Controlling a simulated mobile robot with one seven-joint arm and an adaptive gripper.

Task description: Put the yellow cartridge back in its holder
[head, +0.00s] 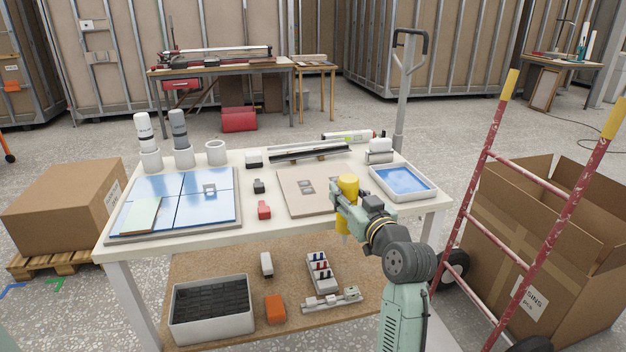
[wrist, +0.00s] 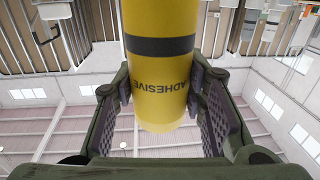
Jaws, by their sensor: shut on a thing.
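The yellow cartridge (head: 348,183) is upright in my gripper (head: 345,203), above the front right of the table. In the wrist view the cartridge (wrist: 160,85) has a dark band and the word ADHESIVE upside down, with a finger pad on each side. The gripper is shut on it. An empty white round holder (head: 215,153) stands at the back left of the table, far to the left of my gripper. Beside it, a grey cartridge (head: 179,128) and a white cartridge (head: 143,127) stand in similar holders.
A blue tile panel (head: 172,228) lies on the table's left, and a beige board (head: 300,207) lies behind the cartridge. A blue-filled tray (head: 404,196) is at right. Small dark and red items stand mid-table.

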